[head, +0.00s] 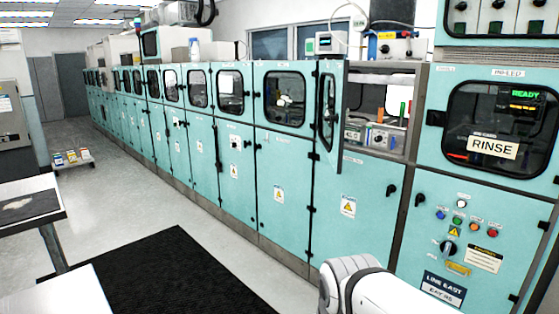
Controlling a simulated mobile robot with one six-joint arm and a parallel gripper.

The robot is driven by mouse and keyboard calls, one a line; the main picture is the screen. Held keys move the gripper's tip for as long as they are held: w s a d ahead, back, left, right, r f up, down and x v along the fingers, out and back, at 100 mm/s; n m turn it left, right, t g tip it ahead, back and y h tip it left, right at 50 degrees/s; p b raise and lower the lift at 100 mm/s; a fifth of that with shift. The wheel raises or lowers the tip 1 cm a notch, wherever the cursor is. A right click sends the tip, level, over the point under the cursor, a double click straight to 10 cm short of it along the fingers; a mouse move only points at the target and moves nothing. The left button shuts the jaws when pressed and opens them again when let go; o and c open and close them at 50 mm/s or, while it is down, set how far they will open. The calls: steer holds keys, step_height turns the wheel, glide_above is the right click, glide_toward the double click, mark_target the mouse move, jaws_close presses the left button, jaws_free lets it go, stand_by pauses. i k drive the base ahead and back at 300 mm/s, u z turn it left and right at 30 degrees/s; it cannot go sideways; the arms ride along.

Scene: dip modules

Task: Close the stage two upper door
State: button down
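A teal upper door (328,108) with a dark-framed window stands swung open, hinged on its left side. To its right the upper bay (385,125) is uncovered, with instruments and a white card visible inside. I cannot read a label that confirms which stage this door belongs to. The teal lower door (350,205) beneath the bay is shut and has a dark handle. A white part of my arm (358,285) shows at the bottom centre, in front of the cabinets. My gripper is not in view.
A long row of teal cabinets (232,145) with closed windowed upper doors runs to the left. An infeed panel (470,240) with buttons and a RINSE sign stands at right. The aisle between is clear.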

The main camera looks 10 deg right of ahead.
mark_target(338, 73)
steer(key=i, duration=1.2)
steer(key=z, duration=0.65)
